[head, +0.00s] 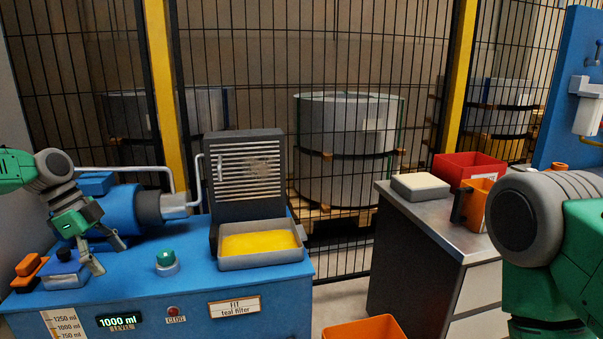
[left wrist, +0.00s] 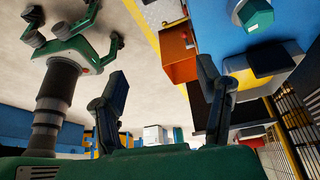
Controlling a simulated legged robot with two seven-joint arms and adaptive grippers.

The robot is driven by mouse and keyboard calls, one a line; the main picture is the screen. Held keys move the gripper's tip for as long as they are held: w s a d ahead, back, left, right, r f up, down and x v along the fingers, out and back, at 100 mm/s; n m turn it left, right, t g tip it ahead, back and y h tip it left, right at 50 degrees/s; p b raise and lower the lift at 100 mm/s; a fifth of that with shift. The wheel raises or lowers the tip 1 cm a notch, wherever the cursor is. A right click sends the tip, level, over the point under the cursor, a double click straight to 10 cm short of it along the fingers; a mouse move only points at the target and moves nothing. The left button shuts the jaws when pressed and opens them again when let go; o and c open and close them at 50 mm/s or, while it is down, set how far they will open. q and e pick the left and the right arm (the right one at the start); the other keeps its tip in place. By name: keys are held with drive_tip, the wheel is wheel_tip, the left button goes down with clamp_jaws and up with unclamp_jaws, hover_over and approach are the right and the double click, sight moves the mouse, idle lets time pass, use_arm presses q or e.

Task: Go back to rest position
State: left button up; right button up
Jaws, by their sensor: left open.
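My left gripper (head: 108,256) hangs open over the left part of the blue machine top (head: 195,277), beside the grey-green round knob (head: 166,260). Its fingers point down and are spread, with nothing seen between them. In the left wrist view, the open fingers (left wrist: 160,85) stand apart with an empty gap. My right arm fills the right edge of the head view, in front of the steel bench.
A blue motor (head: 115,209) stands behind the left gripper. A dark louvred unit (head: 243,180) and a tray of yellow liquid (head: 258,241) are to its right. An orange bin (head: 364,327) sits between.

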use_arm(q)
drive_tip(key=s+d+f+n, duration=0.3)
drive_tip(key=s+d+f, duration=0.1)
drive_tip(key=d+f, duration=0.85)
drive_tip(key=s+d+f+n, duration=0.4)
drive_tip(key=s+d+f, duration=0.4)
drive_tip(key=s+f, duration=0.25)
drive_tip(key=s+f+n+y, duration=0.1)
drive_tip(key=s+f+n, duration=0.4)
drive_tip(key=s, duration=0.7)
drive_tip(key=s+a+n+y, duration=0.3)
drive_tip(key=s+a+n, duration=0.2)
drive_tip(key=s, duration=0.7)
drive_tip(key=shift+s+a+r+y, duration=0.15)
drive_tip(key=shift+a+r+y, duration=0.25)
drive_tip(key=shift+a, duration=0.85)
drive_tip(key=shift+c, duration=0.5)
